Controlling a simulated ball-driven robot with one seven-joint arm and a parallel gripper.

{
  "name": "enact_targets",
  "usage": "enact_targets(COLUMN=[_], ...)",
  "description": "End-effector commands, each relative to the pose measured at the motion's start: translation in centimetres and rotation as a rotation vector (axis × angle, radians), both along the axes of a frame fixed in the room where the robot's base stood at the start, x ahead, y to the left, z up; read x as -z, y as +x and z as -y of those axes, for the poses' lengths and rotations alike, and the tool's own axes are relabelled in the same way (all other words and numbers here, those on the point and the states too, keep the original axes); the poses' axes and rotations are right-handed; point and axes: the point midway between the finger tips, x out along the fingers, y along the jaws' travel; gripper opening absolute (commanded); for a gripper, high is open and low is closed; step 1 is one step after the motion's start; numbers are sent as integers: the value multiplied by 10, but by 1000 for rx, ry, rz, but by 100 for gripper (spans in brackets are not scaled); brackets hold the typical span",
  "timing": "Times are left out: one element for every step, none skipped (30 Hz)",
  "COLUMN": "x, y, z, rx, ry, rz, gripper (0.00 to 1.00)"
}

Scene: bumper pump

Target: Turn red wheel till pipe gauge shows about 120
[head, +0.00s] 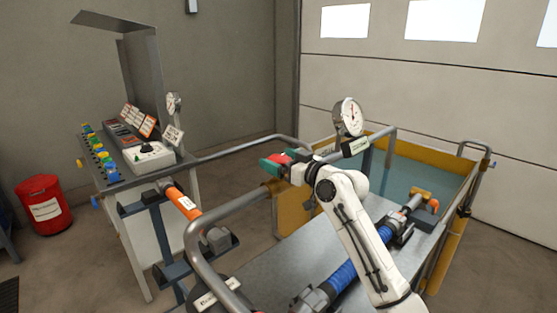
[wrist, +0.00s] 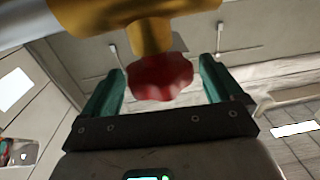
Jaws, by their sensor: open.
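The red wheel (wrist: 160,77) sits below a brass valve body (wrist: 148,35) in the wrist view, between the two green fingers of my gripper (wrist: 160,85). The fingers are open, with a gap on each side of the wheel. In the head view my gripper (head: 274,164) is at the pipe left of the gauge, and a bit of red (head: 281,157) shows by its fingers. The round white pipe gauge (head: 350,116) stands upright on the pipe behind my arm. Its red needle points roughly upward; the numbers are too small to read.
A yellow-rimmed water tank (head: 455,233) stands behind the metal bench (head: 270,266). A control desk (head: 150,156) with a second gauge (head: 173,103) is at the left. A bent grey pipe (head: 197,257) rises in front. A red bin (head: 45,207) stands far left.

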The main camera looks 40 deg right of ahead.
Motion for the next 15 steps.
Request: enact_targets(x=[2,2,2,3,3,2,3,2,2,2,2,2,2,2,2], y=[-9,-14,-21,-27,-34,-42,-47,-53,-61,-66,-71,-76,-80,-84,-88], z=[2,2,2,3,4,5,5,6,6,7,7,8,8,8,9], rx=[2,3,2,3,4,4,3,3,4,4,4,3,3,2,2], ry=[1,2,1,2,2,2,2,2,1,2,1,1,1,1,1], rz=[1,1,1,2,2,3,1,2,1,1,2,1,1,0,0], gripper=[93,93,93,93,93,93,93,93,93,93,93,93,93,93,93])
